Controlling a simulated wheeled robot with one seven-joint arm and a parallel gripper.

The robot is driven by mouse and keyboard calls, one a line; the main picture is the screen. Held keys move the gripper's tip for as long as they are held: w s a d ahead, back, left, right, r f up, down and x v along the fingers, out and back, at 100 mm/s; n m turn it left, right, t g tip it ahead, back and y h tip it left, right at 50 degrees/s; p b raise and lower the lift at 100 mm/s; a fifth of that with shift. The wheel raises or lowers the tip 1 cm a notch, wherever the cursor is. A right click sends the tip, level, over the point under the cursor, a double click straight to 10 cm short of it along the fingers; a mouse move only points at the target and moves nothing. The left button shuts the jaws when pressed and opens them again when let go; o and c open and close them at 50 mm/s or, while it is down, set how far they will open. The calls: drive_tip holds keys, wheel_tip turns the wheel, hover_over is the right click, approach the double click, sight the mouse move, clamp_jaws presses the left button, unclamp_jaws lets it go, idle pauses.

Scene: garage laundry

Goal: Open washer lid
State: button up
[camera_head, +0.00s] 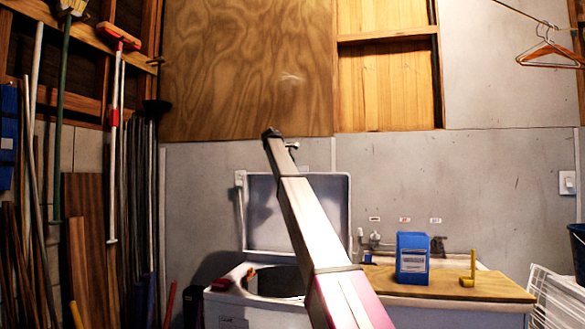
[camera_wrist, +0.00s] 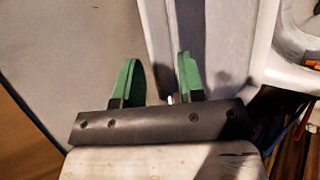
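The washer (camera_head: 235,305) stands low against the back wall, left of the sink counter. Its lid (camera_head: 262,225) stands raised and upright behind the tub opening (camera_head: 280,282), partly hidden by my arm. My arm crosses in front of the washer and lid, so the gripper's fingers are not clear in the head view. In the wrist view my gripper (camera_wrist: 158,82) has two green fingers apart, with no object held between them. A pale edge, probably the lid's (camera_wrist: 262,45), is just beyond and right of the fingers. I cannot tell whether they touch it.
A blue box (camera_head: 412,258) and a yellow holder (camera_head: 468,268) stand on the wooden counter (camera_head: 495,289) at right. Brooms, poles and boards (camera_head: 90,225) lean along the left wall. Orange hangers (camera_head: 550,57) hang at upper right. A white wire rack (camera_head: 555,298) is at lower right.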

drive_tip(key=v, duration=0.7)
drive_tip(key=shift+s+a+r, duration=0.2)
